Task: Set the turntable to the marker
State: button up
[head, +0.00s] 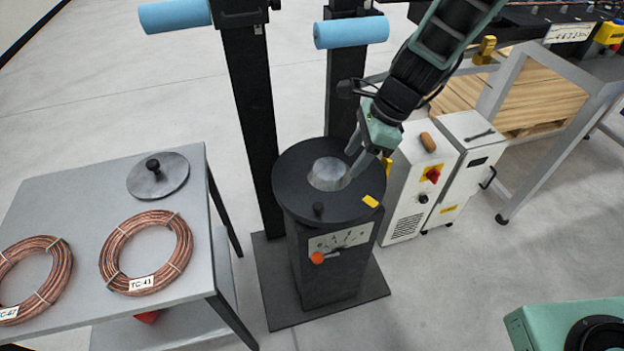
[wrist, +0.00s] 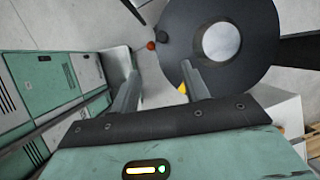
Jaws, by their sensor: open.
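The turntable (head: 290,180) is a black round disc with a bright metal hub (head: 328,174) on a dark pedestal. A small black knob (head: 318,209) stands near its front edge. A yellow marker (head: 371,201) sits at the rim, to the right of the knob. In the wrist view the disc (wrist: 255,70), knob (wrist: 163,36) and marker (wrist: 183,88) show, the marker partly behind a finger. My gripper (head: 348,168) is open and empty, over the right part of the disc, apart from the knob. Its fingers (wrist: 157,88) are spread; whether they touch the disc I cannot tell.
An orange lever knob (head: 317,258) and dial plate (head: 340,241) are on the pedestal's front. Black posts with blue rollers (head: 351,32) stand behind. A white cabinet (head: 405,190) is close on the right. A grey table (head: 90,200) with copper coils (head: 146,252) is left.

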aim_at(319, 206)
jog(key=x, duration=1.7)
jog(key=shift+w+a+f, duration=0.15)
jog(key=shift+w, duration=0.15)
grip_shut()
